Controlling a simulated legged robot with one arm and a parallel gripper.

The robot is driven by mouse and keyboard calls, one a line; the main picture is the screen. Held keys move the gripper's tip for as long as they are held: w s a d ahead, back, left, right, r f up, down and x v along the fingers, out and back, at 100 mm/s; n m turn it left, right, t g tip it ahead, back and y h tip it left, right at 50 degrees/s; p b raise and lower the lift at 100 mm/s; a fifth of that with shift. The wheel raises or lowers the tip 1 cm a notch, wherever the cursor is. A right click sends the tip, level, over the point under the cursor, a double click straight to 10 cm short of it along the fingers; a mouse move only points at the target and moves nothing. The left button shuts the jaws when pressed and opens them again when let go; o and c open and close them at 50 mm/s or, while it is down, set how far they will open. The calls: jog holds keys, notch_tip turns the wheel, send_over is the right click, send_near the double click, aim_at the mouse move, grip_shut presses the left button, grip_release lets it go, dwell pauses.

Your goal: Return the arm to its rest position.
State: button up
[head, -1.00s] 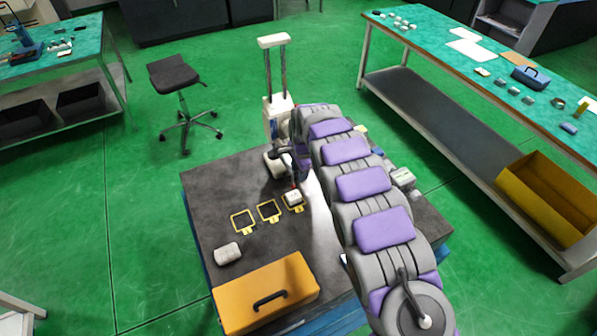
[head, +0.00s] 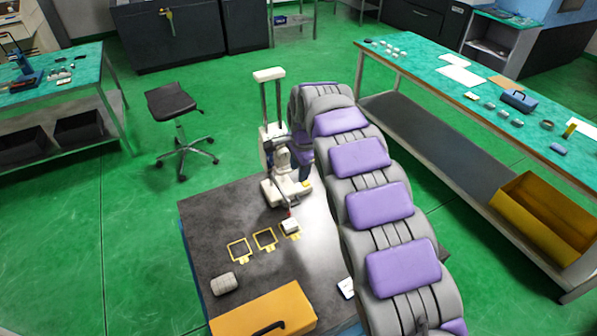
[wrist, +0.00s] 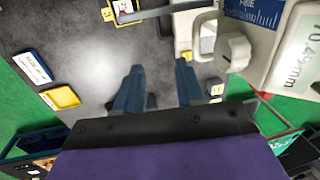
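My arm (head: 372,207), grey with purple pads, arches from the bottom right up over the dark worktable (head: 215,220). In the wrist view my gripper (wrist: 160,84) has its two blue-grey fingers apart, with only dark table surface seen between them. No object shows in its grasp. In the head view the gripper is not clearly visible at the far end of the arm. A measuring device (wrist: 292,45) with a knob and a millimetre display lies close at the right of the fingers in the wrist view.
A tall white-topped stand (head: 270,76) rises at the table's far edge. Yellow frames (head: 265,239), a grey block (head: 223,283) and an orange case (head: 268,312) are left of the arm. A stool (head: 172,103) stands behind left. A green-topped bench (head: 440,78) stands right.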

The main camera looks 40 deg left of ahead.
dwell(0.4)
jog(key=s+d+r+h+b, duration=0.1)
jog(key=d+r, duration=0.2)
jog(key=d, duration=0.8)
jog(key=s+d+r+n, duration=0.1)
jog(key=d+r, duration=0.2)
jog(key=d, duration=0.8)
jog(key=s+d+r+h+b, duration=0.1)
jog(key=s+d+r, duration=0.1)
jog(key=d, duration=1)
jog(key=s+d+n+g, duration=0.2)
jog(key=s+d, duration=1)
jog(key=s, duration=0.1)
jog(key=s+d+f+n, duration=0.1)
jog(key=s+d+f, duration=0.1)
jog(key=s, duration=0.6)
jog(key=s+d+f+n+b, duration=0.1)
jog(key=s+d+f, duration=0.2)
jog(key=s, duration=0.5)
jog(key=shift+s+g, duration=0.15)
jog(key=shift+g, duration=0.15)
jog(key=shift+a+f, duration=0.1)
